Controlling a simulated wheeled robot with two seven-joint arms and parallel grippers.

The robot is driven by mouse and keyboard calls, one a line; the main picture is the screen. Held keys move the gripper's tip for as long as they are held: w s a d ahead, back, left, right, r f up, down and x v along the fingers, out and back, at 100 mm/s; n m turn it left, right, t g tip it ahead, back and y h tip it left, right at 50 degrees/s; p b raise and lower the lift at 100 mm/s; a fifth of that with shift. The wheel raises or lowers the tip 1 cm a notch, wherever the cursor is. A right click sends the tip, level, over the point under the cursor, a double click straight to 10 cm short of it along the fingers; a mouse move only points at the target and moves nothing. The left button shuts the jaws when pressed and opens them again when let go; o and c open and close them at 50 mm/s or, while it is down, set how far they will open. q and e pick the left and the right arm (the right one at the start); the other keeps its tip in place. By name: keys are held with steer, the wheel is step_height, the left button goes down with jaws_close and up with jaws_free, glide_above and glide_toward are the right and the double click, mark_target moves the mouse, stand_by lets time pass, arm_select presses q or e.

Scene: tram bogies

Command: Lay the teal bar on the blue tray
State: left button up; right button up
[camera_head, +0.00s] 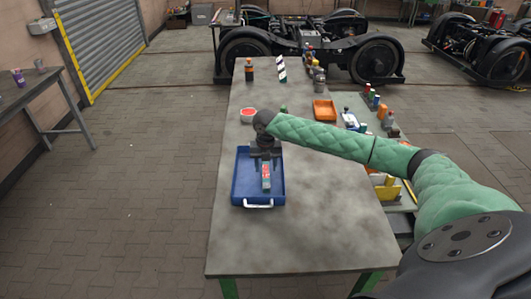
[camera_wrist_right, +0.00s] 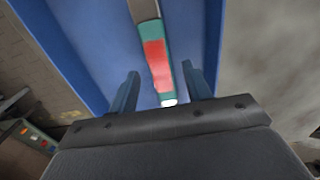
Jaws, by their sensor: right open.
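The teal bar (camera_head: 266,176) has a red patch and a pale end, and lies lengthwise inside the blue tray (camera_head: 240,182). In the right wrist view the bar (camera_wrist_right: 156,62) runs along the blue floor of the tray (camera_wrist_right: 85,40). My right gripper (camera_head: 265,157) is over the tray at the bar's far end. Its two fingers are open, one on each side of the bar and apart from it. The gripper hides part of the bar in the head view. My left gripper is not in view.
The tray has a white handle (camera_head: 258,205) at its near side. Bottles and cans stand at the table's far end. The near part of the table (camera_head: 300,240) is clear.

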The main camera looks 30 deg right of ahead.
mark_target(266, 171)
arm_select(q)
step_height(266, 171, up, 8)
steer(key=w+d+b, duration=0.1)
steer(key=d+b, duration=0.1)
steer(key=b, duration=0.1)
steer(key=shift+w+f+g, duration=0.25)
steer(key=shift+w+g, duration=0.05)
arm_select(e)
step_height(266, 171, up, 9)
steer(key=shift+r, duration=0.2)
